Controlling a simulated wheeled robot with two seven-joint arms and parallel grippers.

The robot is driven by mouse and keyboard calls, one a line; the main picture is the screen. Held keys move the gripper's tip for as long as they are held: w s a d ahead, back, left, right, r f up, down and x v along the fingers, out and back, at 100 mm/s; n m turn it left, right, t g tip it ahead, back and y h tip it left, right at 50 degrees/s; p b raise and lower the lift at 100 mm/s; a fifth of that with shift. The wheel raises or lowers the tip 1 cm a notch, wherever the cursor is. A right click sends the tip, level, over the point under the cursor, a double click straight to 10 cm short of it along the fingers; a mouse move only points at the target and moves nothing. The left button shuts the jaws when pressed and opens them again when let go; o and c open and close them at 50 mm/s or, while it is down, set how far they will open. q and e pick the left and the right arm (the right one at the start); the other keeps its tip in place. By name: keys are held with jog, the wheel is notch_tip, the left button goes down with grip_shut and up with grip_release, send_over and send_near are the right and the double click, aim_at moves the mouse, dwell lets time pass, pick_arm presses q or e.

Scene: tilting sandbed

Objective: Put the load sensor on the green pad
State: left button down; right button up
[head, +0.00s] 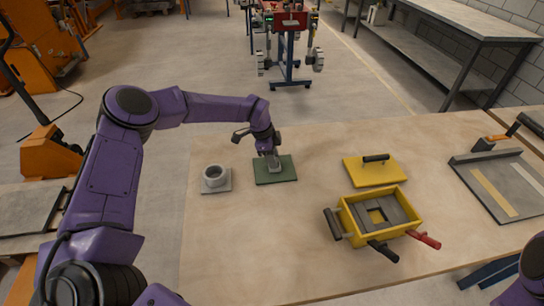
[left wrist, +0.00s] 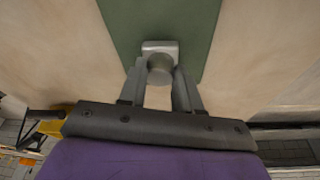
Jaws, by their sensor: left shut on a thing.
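The green pad (head: 284,172) lies flat on the table, left of the middle in the head view. It also fills the top of the left wrist view (left wrist: 207,20). My left gripper (head: 271,157) is over the pad and shut on the load sensor (head: 274,168), a small grey metal piece. In the left wrist view, the two fingers of the gripper (left wrist: 160,88) hold the load sensor (left wrist: 160,47) between them, with its block-shaped end against the green pad. I cannot tell whether it rests on the pad or hovers just above. My right gripper is out of view.
A grey ring on a grey plate (head: 222,187) sits left of the pad. A yellow lid with a black handle (head: 360,178) and a yellow box with black and red handles (head: 349,223) stand right. A grey tray (head: 468,160) is at the far right. The front table is clear.

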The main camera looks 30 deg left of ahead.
pick_arm(q)
jog(key=c, duration=0.8)
grip_release()
jog(key=shift+a+r, duration=0.1)
jog(key=shift+r, duration=0.15)
jog(key=b+v, duration=0.2)
jog(key=v, duration=0.9)
jog(key=shift+r, duration=0.3)
jog(key=shift+s+a, duration=0.1)
